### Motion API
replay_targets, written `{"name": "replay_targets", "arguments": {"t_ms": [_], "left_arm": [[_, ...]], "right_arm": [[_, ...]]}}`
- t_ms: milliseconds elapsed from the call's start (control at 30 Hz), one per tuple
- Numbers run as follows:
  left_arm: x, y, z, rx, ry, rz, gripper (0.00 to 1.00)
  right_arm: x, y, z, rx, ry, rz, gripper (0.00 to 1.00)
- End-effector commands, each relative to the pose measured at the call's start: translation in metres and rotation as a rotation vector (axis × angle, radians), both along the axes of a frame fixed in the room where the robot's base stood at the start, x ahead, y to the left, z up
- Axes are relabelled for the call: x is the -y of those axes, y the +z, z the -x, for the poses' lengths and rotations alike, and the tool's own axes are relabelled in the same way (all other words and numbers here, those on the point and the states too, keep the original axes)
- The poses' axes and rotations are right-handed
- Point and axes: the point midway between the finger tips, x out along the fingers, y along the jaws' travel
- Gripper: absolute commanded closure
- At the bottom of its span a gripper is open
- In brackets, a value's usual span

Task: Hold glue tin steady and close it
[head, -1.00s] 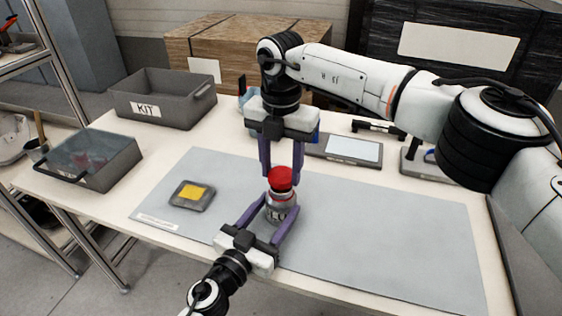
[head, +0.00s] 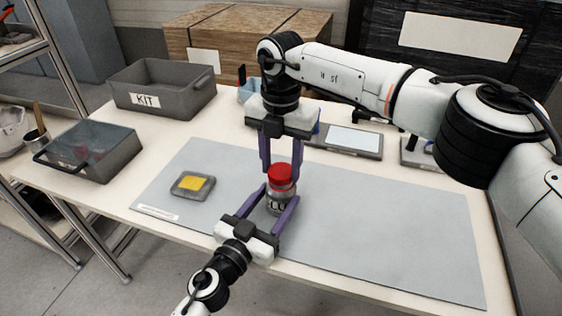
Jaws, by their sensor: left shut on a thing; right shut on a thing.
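The glue tin (head: 281,203) is a small grey tin with dark lettering, standing upright on the grey mat (head: 380,225). A red lid (head: 281,172) sits at its top. My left gripper (head: 281,199) reaches in from the front and is shut around the tin's body, one finger on each side. My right gripper (head: 281,172) comes down from above and is shut on the red lid, its purple fingers on both sides. Whether the lid is fully seated cannot be told.
A yellow-topped grey item (head: 194,184) lies on the mat to the left. A grey KIT bin (head: 163,92), a lidded grey box (head: 90,151) and a flat device with a pale panel (head: 352,140) stand around the mat. The mat's right side is clear.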

Motion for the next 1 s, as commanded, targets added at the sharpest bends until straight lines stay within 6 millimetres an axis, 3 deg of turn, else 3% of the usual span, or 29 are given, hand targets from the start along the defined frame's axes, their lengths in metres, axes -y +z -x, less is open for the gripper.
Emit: {"name": "replay_targets", "arguments": {"t_ms": [867, 900, 1000], "left_arm": [[0.000, 0.000, 0.000, 0.000, 0.000, 0.000, 0.87], [0.000, 0.000, 0.000, 0.000, 0.000, 0.000, 1.00], [0.000, 0.000, 0.000, 0.000, 0.000, 0.000, 1.00]], "right_arm": [[0.000, -0.012, 0.000, 0.000, -0.001, 0.001, 0.77], [0.000, -0.011, 0.000, 0.000, -0.002, 0.001, 0.77], [0.000, -0.011, 0.000, 0.000, -0.036, 0.000, 0.77]]}}
